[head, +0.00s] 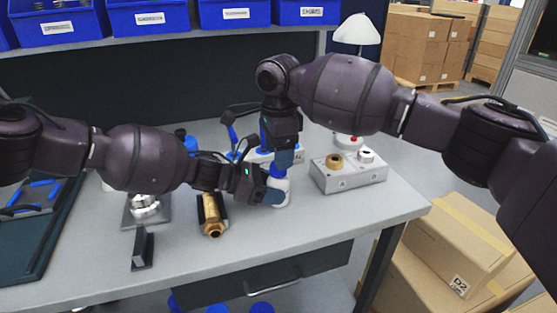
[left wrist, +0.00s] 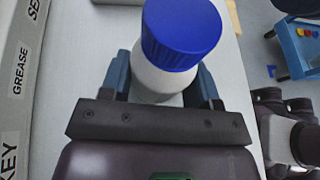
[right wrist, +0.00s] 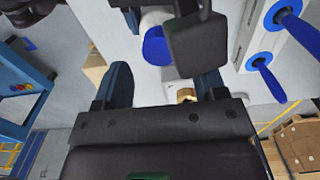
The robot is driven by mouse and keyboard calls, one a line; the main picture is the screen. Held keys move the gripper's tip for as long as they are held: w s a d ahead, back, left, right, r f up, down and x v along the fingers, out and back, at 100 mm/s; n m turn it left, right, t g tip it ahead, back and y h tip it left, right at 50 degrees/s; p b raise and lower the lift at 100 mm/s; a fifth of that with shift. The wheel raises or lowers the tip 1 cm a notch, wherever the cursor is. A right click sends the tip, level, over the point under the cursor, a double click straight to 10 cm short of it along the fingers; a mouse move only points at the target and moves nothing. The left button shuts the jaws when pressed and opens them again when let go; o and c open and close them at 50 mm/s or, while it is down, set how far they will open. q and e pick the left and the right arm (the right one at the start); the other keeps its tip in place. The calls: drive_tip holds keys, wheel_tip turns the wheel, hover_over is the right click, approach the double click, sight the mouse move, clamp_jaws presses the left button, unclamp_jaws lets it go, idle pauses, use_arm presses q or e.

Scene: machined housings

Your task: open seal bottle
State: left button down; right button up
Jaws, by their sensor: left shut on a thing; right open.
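The seal bottle is white with a ridged blue cap. In the head view its white body (head: 282,194) and cap (head: 277,172) show near the middle of the bench. My left gripper (head: 272,190) is shut around the body from the side. In the left wrist view the bottle (left wrist: 160,80) stands between the fingers, its blue cap (left wrist: 180,35) on it and above them. My right gripper (head: 283,158) points down just above the cap, open and empty. In the right wrist view the cap (right wrist: 157,47) lies ahead of the open fingers, partly hidden by my left gripper.
A grey block (head: 348,177) with a brass ring and a pale ring stands to the right. A brass housing (head: 213,215), a silver part (head: 145,206) and a black bracket (head: 142,248) stand to the left. Blue-handled tools (head: 232,135) are behind. The right front bench is clear.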

drive_tip(key=shift+r, duration=2.25)
drive_tip(key=shift+c, duration=0.5)
drive_tip(key=shift+f, duration=3.85)
drive_tip(key=c, duration=0.9)
drive_tip(key=o, duration=1)
drive_tip(key=shift+r, duration=0.15)
drive_tip(key=shift+r, duration=2.15)
use_arm(q)
drive_tip(key=shift+c, duration=1.3)
unclamp_jaws()
